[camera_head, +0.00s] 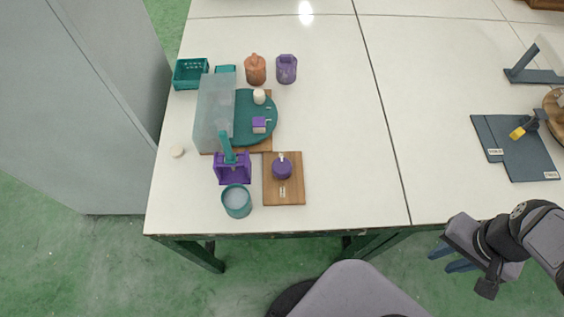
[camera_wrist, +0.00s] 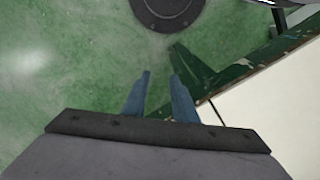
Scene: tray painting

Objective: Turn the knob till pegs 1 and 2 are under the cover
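A purple knob (camera_head: 282,169) with a small pale pointer sits on a wooden board (camera_head: 294,197) near the table's front left. Behind it, a teal disc (camera_head: 246,119) lies on a wooden base. A translucent grey cover (camera_head: 213,108) stands over the disc's left part. A white round piece (camera_head: 259,96) and a purple block (camera_head: 259,125) stand on the disc's uncovered right part. Peg numbers are too small to read, and what is under the cover is unclear. My gripper (camera_head: 446,259) is beyond the front edge at right, far from the knob. Its fingers (camera_wrist: 162,90) are apart and empty.
A purple holder (camera_head: 233,172) with a teal handle and a teal cup (camera_head: 237,202) stand left of the knob board. A teal basket (camera_head: 189,74), an orange pot (camera_head: 255,70) and a purple container (camera_head: 286,69) stand behind. The table's middle is clear. Dark mats (camera_head: 525,160) lie right.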

